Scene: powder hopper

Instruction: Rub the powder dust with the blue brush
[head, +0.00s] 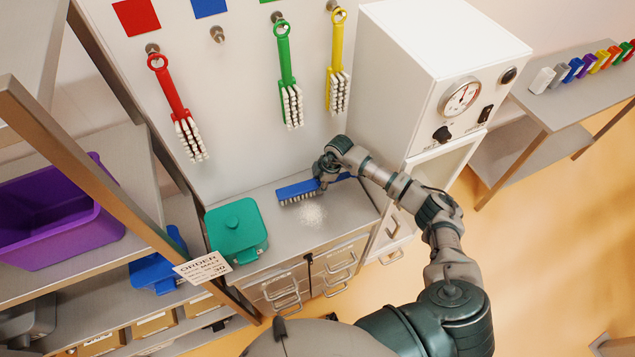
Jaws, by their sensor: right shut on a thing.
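A blue brush (297,190) with white bristles is just above or on the grey counter (352,207), at the back edge of the powder. My right gripper (322,181) is shut on the brush, and part of the blue handle shows to the right of it. The white powder dust (312,214) lies in a small heap on the counter, just in front of the brush. I cannot tell whether the bristles touch the counter. My left gripper does not show.
A teal lidded container (236,229) stands left of the powder. Red (175,100), green (286,75) and yellow (337,65) brushes hang on the white panel behind. A white cabinet with a gauge (460,97) stands at right. A shelf with a purple bin (62,213) is at left.

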